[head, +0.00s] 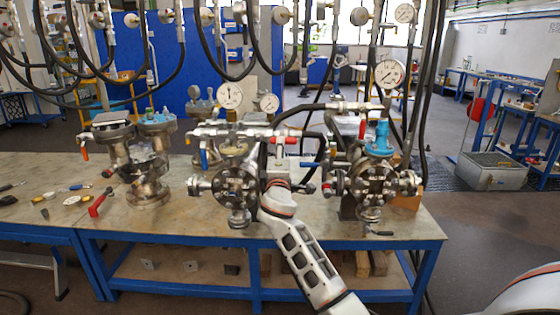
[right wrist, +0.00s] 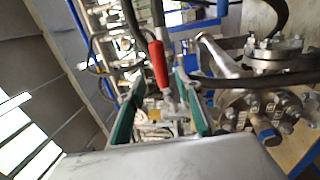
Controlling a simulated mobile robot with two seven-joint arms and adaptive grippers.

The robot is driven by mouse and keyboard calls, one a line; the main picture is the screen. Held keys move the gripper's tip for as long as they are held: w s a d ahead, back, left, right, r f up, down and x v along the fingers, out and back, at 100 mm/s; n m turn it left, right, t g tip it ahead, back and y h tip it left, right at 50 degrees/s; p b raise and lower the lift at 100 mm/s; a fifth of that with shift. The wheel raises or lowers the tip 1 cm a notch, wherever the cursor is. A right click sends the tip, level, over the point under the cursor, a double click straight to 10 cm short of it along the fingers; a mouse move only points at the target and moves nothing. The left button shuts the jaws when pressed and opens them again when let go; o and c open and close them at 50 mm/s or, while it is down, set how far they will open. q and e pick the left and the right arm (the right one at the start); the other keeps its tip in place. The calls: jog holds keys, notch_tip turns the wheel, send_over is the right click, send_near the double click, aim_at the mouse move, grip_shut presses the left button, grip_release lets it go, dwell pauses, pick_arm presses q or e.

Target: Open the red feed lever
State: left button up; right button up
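A red lever handle (right wrist: 158,63) shows in the right wrist view, between the two teal fingers of my right gripper (right wrist: 159,88). Gaps show on both sides of it, so the fingers are open and not closed on it. In the head view a red handle (head: 285,140) lies roughly level, just above my right gripper (head: 279,160); it appears to be the same lever. My right arm reaches up from the bottom to the middle of the bench. Its fingertips are hard to make out in the head view. My left gripper is not in view.
Flanged vessels stand left (head: 236,184) and right (head: 376,184) of my gripper. Gauges (head: 230,95) and pipes rise above them, and black hoses hang close by. A blue lever (head: 310,165) is near. Loose tools (head: 97,208) lie at the bench's left.

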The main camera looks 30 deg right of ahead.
jog(key=v, duration=0.5)
jog(key=shift+s+a, duration=0.2)
jog(key=shift+s, duration=0.1)
jog(key=s+a+f+m+g+y, duration=0.1)
jog(key=s+a+f+y, duration=0.25)
jog(key=f, duration=0.65)
jog(key=s+a+f+g+y, duration=0.1)
jog(key=s+a+f+y, duration=0.3)
jog(key=f, duration=0.6)
jog(key=s+a+f+m+g+y, duration=0.15)
jog(key=s+f, duration=0.35)
jog(key=f, duration=0.5)
jog(key=s+a+f+m+g+y, duration=0.1)
jog(key=s+a+f, duration=0.2)
jog(key=s+f, duration=0.2)
jog(key=s+a+f+m+g+y, duration=0.1)
jog(key=s+a+f+m, duration=0.1)
jog(key=s, duration=0.9)
jog(key=s+a+f+m+g+y, duration=0.1)
jog(key=s+a+f+m+y, duration=0.1)
jog(key=s+a+f, duration=0.3)
jog(key=s+f, duration=0.2)
jog(key=s, duration=0.2)
jog(key=shift+f, duration=0.35)
